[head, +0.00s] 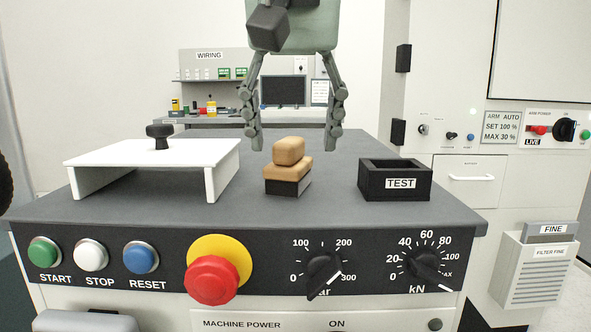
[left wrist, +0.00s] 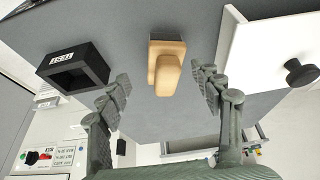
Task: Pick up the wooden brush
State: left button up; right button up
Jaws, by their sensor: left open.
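The wooden brush (head: 288,166) stands on the grey tabletop, with a light wood handle block on top and dark bristles below. It also shows in the left wrist view (left wrist: 165,68), beyond and between the fingertips. My left gripper (head: 292,145) points down above the brush, its fingers spread to either side of it and empty. In the left wrist view the open fingers (left wrist: 160,82) show apart from the brush on both sides. My right gripper is in neither view.
A white raised plate with a black knob (head: 150,152) stands to the left of the brush. A black open box labelled TEST (head: 395,180) stands to the right. The grey tabletop (head: 330,205) is clear around the brush. Buttons and dials line the front panel (head: 270,265).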

aim_at(296, 146)
pick_arm(q)
jog(key=shift+d+x, duration=0.2)
jog(key=shift+x, duration=1.8)
jog(key=shift+s, duration=0.1)
jog(key=shift+c, duration=0.4)
jog(key=shift+s, duration=0.1)
jog(key=c, duration=0.9)
